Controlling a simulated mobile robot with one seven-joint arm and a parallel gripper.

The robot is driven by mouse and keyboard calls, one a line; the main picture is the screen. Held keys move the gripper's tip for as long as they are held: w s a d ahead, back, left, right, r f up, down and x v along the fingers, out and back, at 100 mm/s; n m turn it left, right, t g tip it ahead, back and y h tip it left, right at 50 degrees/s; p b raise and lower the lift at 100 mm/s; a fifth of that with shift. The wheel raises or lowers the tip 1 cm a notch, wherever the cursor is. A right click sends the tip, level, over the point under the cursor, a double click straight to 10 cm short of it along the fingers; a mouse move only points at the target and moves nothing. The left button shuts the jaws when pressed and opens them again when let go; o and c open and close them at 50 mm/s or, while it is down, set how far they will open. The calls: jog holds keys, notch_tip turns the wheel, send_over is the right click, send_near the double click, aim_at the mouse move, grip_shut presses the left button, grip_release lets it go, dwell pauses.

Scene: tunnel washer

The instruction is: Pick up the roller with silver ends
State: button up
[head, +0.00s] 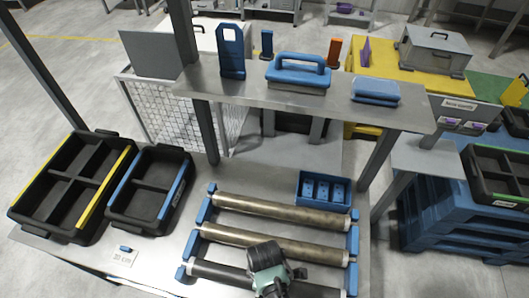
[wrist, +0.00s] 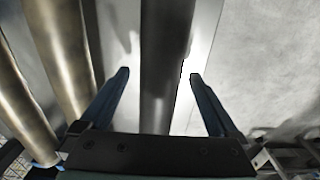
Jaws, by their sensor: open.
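Three rollers lie side by side in a blue-ended rack on the metal table. The front roller (head: 220,273) is dark, with a pale, silvery left end; my arm covers part of it. The middle roller (head: 243,239) and back roller (head: 280,212) are brass-brown. My gripper (wrist: 158,75) is open above the front roller. In the wrist view the dark roller (wrist: 165,50) runs between the two blue fingers, with a gap on each side. The fingers do not grip it, and their height above it is hard to tell. In the head view my wrist hides the fingertips.
Two brass rollers show left of the fingers in the wrist view. A blue bin (head: 324,190) stands behind the rack. Black divided trays (head: 150,188) stand to the left. A raised metal shelf (head: 300,104) with blue tools crosses behind.

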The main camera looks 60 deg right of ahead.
jog(key=shift+f, duration=0.15)
grip_shut()
dwell(0.4)
jog(key=shift+w, duration=0.1)
